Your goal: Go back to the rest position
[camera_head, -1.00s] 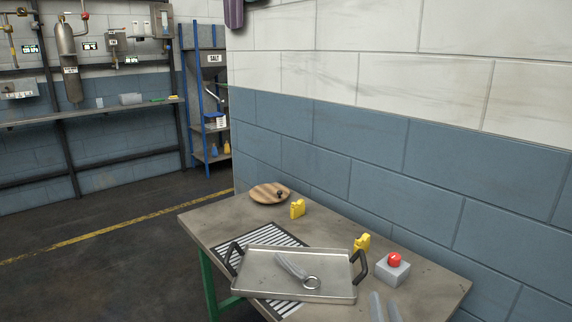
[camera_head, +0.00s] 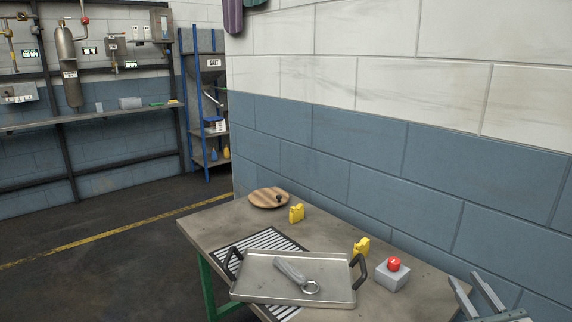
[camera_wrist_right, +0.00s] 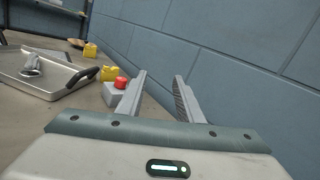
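My right gripper (camera_head: 476,294) is at the lower right of the head view, by the table's right end. Its two fingers are apart with nothing between them; they also show in the right wrist view (camera_wrist_right: 160,92), pointing toward the blue wall. My left gripper is not in view. The grey table (camera_head: 212,226) carries a metal tray (camera_head: 258,288) with black handles, and a grey tool with a ring end (camera_head: 290,270) lies in the tray. A grey box with a red button (camera_head: 393,272) stands right of the tray, apart from the gripper.
Two yellow objects (camera_head: 296,213) (camera_head: 361,246) and a round wooden board (camera_head: 268,198) are on the table behind the tray. A striped grate (camera_head: 270,239) lies partly under the tray. The blue and white block wall (camera_head: 400,160) stands close behind the table.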

